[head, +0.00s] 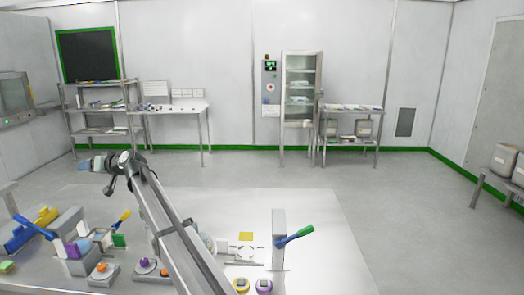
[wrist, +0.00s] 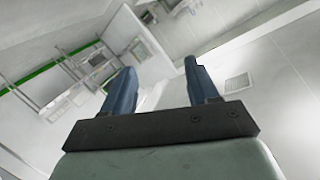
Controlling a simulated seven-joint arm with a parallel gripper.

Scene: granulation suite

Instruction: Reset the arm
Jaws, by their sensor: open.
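My arm stretches up from the bottom of the head view toward the left. My gripper (head: 84,164) is at its far end, raised above the near bench and pointing left. In the wrist view my gripper (wrist: 160,66) shows two blue fingers standing apart, with nothing between them. The wrist view is tilted and looks across the room at walls and distant furniture, with no object close to the fingers.
The near white bench (head: 345,240) holds several coloured fixtures at left, a post with a green-and-blue lever (head: 295,236), and a purple-topped piece (head: 264,286). A shelf rack (head: 100,108), side table (head: 172,107) and glass-fronted cabinet (head: 301,90) stand at the far wall. The bench's right part is clear.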

